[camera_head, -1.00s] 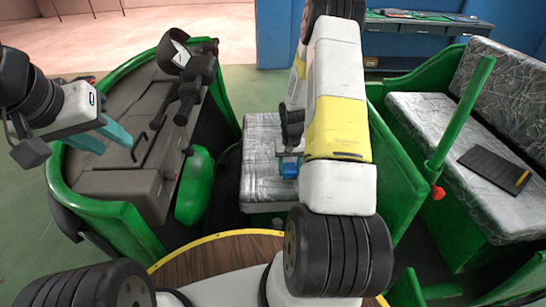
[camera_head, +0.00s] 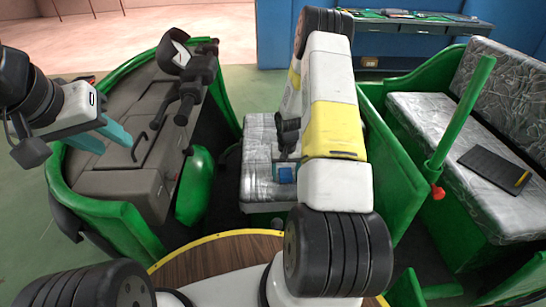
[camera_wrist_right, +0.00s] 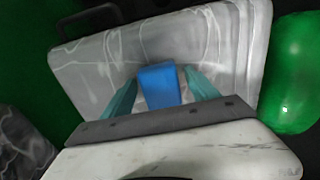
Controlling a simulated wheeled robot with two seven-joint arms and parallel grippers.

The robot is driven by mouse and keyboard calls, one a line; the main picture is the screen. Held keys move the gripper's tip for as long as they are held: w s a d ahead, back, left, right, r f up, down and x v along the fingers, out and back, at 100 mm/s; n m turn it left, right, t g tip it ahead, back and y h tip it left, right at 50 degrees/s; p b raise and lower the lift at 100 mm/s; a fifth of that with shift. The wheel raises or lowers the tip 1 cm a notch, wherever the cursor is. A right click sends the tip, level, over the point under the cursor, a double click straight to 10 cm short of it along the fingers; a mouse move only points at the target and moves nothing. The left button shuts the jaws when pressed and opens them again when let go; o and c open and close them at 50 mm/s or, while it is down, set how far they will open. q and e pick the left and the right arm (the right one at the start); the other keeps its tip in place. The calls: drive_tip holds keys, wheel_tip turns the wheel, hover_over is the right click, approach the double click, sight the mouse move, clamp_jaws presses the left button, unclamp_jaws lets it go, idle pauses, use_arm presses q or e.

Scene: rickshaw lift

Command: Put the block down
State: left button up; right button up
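The blue block (camera_head: 285,174) is on the grey patterned seat (camera_head: 258,150) in the middle of the head view. It also shows in the right wrist view (camera_wrist_right: 160,86), upright between the two teal fingers of my right gripper (camera_wrist_right: 161,78). A narrow gap shows on each side of the block, so the right gripper is open around it. In the head view my right arm hides much of that gripper. My left gripper (camera_head: 103,138) has its teal fingers apart and empty, over the left side of the rickshaw's dashboard.
The handlebar (camera_head: 190,90) and grey dashboard (camera_head: 125,180) lie left of the seat, with a green rounded part (camera_head: 195,185) between. A green panel (camera_head: 395,180) and post (camera_head: 460,120) stand to the right. A dark tablet-like object (camera_head: 496,168) lies on the rear bench (camera_head: 430,110).

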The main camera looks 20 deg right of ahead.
wheel_tip(320, 180, up, 12)
wheel_tip(320, 180, up, 12)
drive_tip(key=t, duration=0.2)
hover_over(286, 173)
drive_tip(key=s+a, duration=0.2)
drive_tip(key=a, duration=0.1)
drive_tip(key=s+a+r+n+t, duration=0.1)
drive_tip(key=s+a+r, duration=0.15)
drive_tip(key=r, duration=0.25)
drive_tip(key=s+a+r+n, duration=0.1)
drive_tip(key=s+a+r, duration=0.15)
drive_tip(key=r, duration=0.35)
drive_tip(key=s+a+r+t+y, duration=0.1)
drive_tip(key=s+a+r, duration=0.2)
drive_tip(key=s, duration=0.6)
drive_tip(key=s+a+r+n+t+y, duration=0.1)
drive_tip(key=s+a+r+t, duration=0.1)
drive_tip(key=s+r, duration=0.4)
drive_tip(key=s+a, duration=0.1)
drive_tip(key=s, duration=0.2)
drive_tip(key=shift+s+n, duration=0.25)
drive_tip(key=shift+n, duration=0.05)
drive_tip(key=shift+o, duration=0.4)
